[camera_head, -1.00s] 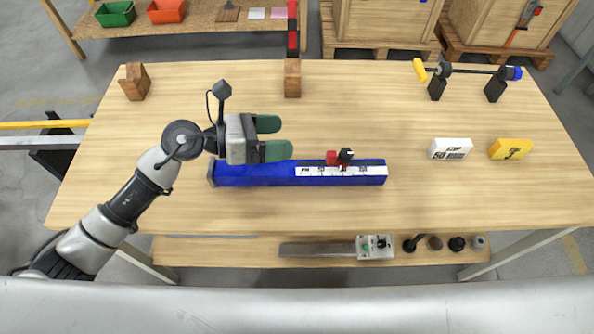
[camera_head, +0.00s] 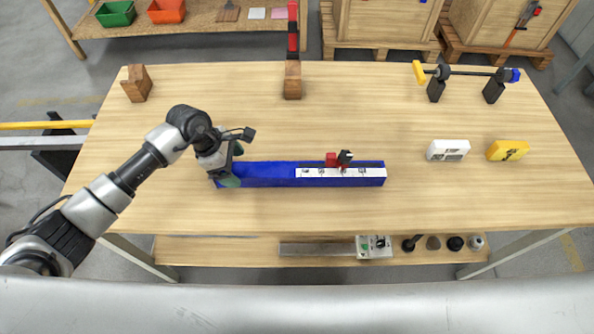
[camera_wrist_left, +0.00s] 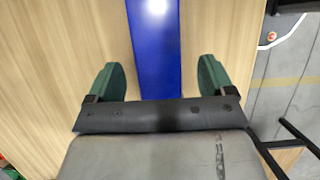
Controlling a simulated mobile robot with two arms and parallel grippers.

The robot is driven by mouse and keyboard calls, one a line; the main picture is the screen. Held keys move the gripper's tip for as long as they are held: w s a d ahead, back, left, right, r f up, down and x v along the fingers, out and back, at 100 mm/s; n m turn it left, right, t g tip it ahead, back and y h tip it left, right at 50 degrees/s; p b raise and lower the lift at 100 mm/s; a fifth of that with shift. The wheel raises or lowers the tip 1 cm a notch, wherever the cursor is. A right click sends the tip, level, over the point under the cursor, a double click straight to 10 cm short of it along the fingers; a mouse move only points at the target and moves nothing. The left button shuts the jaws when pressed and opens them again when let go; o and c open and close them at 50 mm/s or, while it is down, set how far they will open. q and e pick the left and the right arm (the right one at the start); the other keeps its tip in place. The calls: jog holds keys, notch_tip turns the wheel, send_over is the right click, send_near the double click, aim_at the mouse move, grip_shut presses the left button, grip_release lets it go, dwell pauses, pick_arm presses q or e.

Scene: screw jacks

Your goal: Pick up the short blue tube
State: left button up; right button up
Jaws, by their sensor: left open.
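The blue tube (camera_head: 265,174), a long square bar, lies flat across the middle of the table. A white marked strip (camera_head: 340,173) sits along its right half. My left gripper (camera_head: 232,166) is over the tube's left end, with its green fingers open. In the left wrist view the blue tube (camera_wrist_left: 157,60) runs between the two spread fingers (camera_wrist_left: 160,75), with a gap on each side. Whether the fingertips reach down beside the tube is unclear. My right gripper is not in view.
A small red and black piece (camera_head: 338,159) stands at the strip. A white block (camera_head: 448,150) and a yellow block (camera_head: 507,150) lie at the right. A rod on black stands (camera_head: 465,71) and wooden blocks (camera_head: 137,84) stand along the back. The table front is clear.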

aim_at(241, 168)
pick_arm(q)
jog(key=p+x, duration=0.1)
jog(key=x, duration=0.3)
jog(key=shift+w+d+f, duration=0.1)
jog(key=shift+w+d, duration=0.05)
jog(key=shift+d, duration=0.1)
jog(key=shift+c, duration=0.3)
grip_shut()
jog(key=shift+w+r, duration=0.15)
jog(key=shift+r, duration=0.05)
